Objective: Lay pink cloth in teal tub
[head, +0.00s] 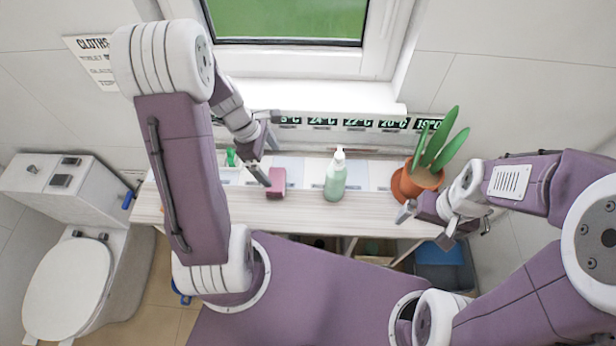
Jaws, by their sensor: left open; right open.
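A small dark pink folded block, which looks like the pink cloth (277,183), lies on the pale wooden table left of centre. My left gripper (269,165) is open above and beside it. One fingertip overlaps the cloth's upper left edge in the picture; whether they touch I cannot tell. My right gripper (424,227) is open and empty near the table's right front edge, below the plant pot. I cannot make out a clearly teal tub; a grey-blue bin (450,278) with a blue top stands low at the right, below table height.
A pale green pump bottle (335,179) stands mid-table. A terracotta pot (416,182) with a green plant is at the right. A white tray with a green item (231,158) is at the left. A toilet (68,285) stands left of the table. The table front is mostly clear.

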